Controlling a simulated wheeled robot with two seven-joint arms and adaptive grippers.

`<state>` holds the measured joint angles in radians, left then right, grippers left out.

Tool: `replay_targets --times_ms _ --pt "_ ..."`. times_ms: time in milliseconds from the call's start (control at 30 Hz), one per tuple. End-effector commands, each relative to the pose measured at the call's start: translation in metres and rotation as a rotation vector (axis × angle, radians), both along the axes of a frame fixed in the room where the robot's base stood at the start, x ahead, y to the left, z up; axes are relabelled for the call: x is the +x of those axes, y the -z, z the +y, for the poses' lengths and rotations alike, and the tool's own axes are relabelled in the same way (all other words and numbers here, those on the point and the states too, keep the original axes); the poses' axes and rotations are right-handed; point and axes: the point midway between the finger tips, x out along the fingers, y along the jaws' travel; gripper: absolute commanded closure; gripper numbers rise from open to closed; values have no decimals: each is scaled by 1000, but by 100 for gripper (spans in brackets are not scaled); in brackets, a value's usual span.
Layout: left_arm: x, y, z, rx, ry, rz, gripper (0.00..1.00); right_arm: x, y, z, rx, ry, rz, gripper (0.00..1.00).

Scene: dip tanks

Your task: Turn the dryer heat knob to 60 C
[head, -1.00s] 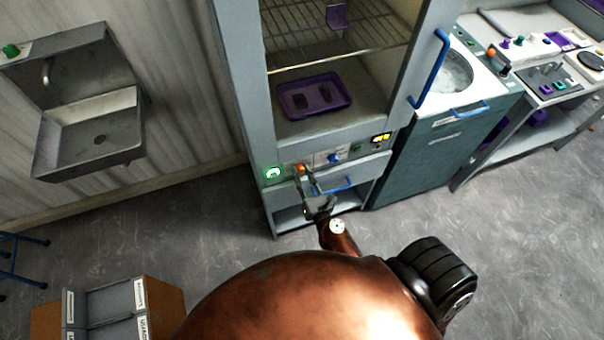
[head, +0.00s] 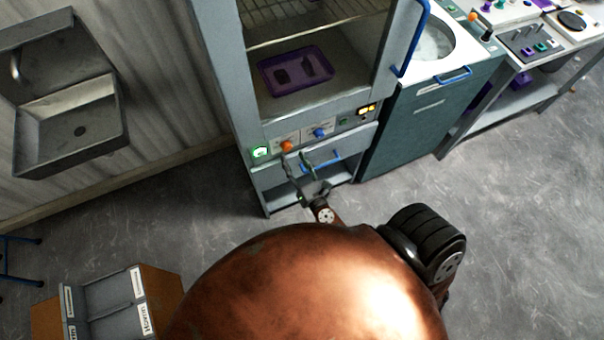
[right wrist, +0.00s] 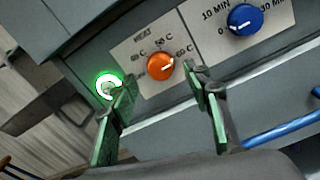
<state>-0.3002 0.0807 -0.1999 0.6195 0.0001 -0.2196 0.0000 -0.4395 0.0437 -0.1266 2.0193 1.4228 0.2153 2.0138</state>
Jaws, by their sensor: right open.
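The orange heat knob (right wrist: 160,66) sits on a pale label plate headed HEAT on the dryer front. Its white mark points right and slightly up, towards the right-hand label, which seems to read 60 C. The knob also shows in the head view (head: 286,146), low on the dryer (head: 228,90). My right gripper (head: 297,157) is open and empty just below and in front of the knob. In the right wrist view its green-faced fingers (right wrist: 161,76) are apart, one to each side below the knob, with no contact visible. My left gripper is not in view.
A blue timer knob (right wrist: 244,19) is right of the heat knob. A green-lit button (right wrist: 108,86) is left. A blue drawer handle (head: 321,161) lies close below the panel. A purple tray (head: 269,83) is inside the dryer. A teal cabinet (head: 410,120) stands at right.

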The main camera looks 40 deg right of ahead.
Motion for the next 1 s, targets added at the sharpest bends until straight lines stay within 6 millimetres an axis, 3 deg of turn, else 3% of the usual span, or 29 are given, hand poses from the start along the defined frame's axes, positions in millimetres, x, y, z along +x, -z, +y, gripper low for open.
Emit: replay_targets --times_ms 200,400,1000 --pt "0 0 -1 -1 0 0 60 -46 1 10 -3 -4 3 56" --pt "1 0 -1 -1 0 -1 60 -68 0 15 0 -2 2 56" --pt "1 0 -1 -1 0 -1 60 -73 0 15 1 0 0 56"
